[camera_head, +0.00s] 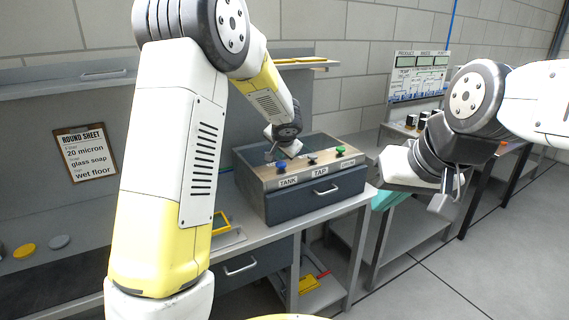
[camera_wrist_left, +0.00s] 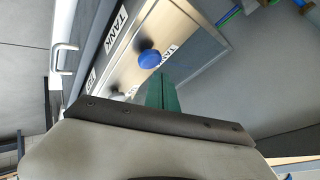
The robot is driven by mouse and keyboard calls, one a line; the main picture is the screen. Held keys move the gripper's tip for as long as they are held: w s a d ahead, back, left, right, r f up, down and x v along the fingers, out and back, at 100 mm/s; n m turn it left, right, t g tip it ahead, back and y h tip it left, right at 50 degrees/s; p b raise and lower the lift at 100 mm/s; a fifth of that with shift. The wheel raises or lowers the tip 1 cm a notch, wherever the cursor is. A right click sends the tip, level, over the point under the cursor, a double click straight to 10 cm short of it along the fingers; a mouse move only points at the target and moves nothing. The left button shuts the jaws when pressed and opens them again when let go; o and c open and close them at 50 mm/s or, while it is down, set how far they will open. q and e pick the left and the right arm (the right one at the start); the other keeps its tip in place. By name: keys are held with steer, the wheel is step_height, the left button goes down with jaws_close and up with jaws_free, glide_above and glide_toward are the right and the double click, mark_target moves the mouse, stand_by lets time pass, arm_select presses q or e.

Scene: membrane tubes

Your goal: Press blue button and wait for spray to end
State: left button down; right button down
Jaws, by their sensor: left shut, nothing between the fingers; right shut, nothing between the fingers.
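The blue button (camera_head: 281,167) is on the top panel of a grey box, above the label TANK. A black button (camera_head: 311,160) above the label TAP and a green button (camera_head: 340,150) sit to its right. In the left wrist view the blue button (camera_wrist_left: 150,59) shows just beyond my left fingertips (camera_wrist_left: 162,92), with a visible gap in the picture. My left gripper (camera_head: 271,153) is shut and empty, close behind the blue button. My right gripper (camera_head: 443,205) is shut and empty, off to the right of the box. No spray is visible.
The box (camera_head: 318,195) with a drawer stands on a grey bench. A clipboard (camera_head: 85,152) reading ROUND SHEET is on the wall at left. A yellow disc (camera_head: 24,251) and a grey disc (camera_head: 59,242) lie at lower left. A control panel (camera_head: 418,75) stands at back right.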

mark_target(281, 165)
arm_select(q)
steer(key=shift+f, duration=0.15)
stand_by(0.6)
steer(key=shift+f, duration=0.3)
steer(key=shift+f, duration=0.6)
stand_by(0.9)
steer(key=shift+r, duration=1.05)
steer(key=shift+r, duration=0.1)
steer(key=shift+r, duration=2.4)
